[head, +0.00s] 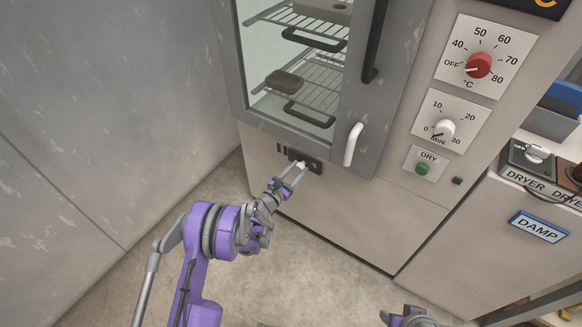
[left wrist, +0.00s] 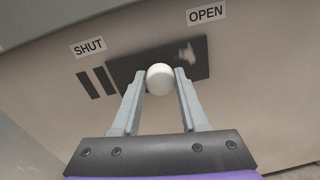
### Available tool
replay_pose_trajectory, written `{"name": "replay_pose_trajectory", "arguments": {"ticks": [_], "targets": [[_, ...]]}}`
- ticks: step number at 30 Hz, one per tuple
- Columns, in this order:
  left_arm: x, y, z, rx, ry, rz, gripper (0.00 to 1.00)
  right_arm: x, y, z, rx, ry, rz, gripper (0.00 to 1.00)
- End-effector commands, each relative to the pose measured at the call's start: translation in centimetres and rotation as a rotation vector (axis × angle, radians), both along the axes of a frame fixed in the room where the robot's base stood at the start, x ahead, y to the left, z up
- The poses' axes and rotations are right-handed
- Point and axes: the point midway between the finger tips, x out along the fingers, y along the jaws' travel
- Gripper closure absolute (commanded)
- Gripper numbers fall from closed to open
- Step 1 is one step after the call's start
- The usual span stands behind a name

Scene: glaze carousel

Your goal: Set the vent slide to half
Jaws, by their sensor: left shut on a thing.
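The vent slide is a dark plate (head: 316,166) with a round white knob (left wrist: 160,77), low on the cabinet front below the glass door. The plate also shows in the left wrist view (left wrist: 128,71). There, a SHUT label (left wrist: 88,47) is at the plate's left and an OPEN label (left wrist: 206,14) at its upper right. My left gripper (head: 298,172) is shut on the knob, with one finger on each side of it. The knob stands near the middle of the plate's length. A small pale patch (left wrist: 187,53) shows on the plate right of the knob.
The door's white handle (head: 353,144) stands out to the right above the vent. Dials with a red knob (head: 479,65) and a white knob (head: 443,129) are farther right. A plain grey wall (head: 110,110) is at left. The floor in front is clear.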

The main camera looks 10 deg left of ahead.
Motion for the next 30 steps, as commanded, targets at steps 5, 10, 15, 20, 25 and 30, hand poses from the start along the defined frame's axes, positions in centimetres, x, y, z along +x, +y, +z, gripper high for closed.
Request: {"name": "replay_pose_trajectory", "arguments": {"ticks": [5,10,15,20,25,30], "targets": [[0.0,0.0,0.0,0.001,0.0,0.0,1.0,0.0,0.0,0.0,0.0,0.0,0.0,0.5],[0.0,0.1,0.0,0.001,0.0,0.0,0.28,0.0,0.0,0.0,0.0,0.0,0.0,0.5],[0.0,0.1,0.0,0.001,0.0,0.0,0.26,0.0,0.0,0.0,0.0,0.0,0.0,0.5],[-0.2,0.2,0.0,0.001,0.0,0.0,0.26,0.0,0.0,0.1,0.0,0.0,0.0,0.5],[-2.0,1.0,0.1,0.003,-0.001,0.002,0.26,-0.1,0.0,0.4,0.0,-0.001,0.0,0.5],[-5.3,2.3,0.1,0.002,0.0,0.003,0.26,-0.1,0.0,0.8,0.0,-0.002,0.0,0.5]]}}
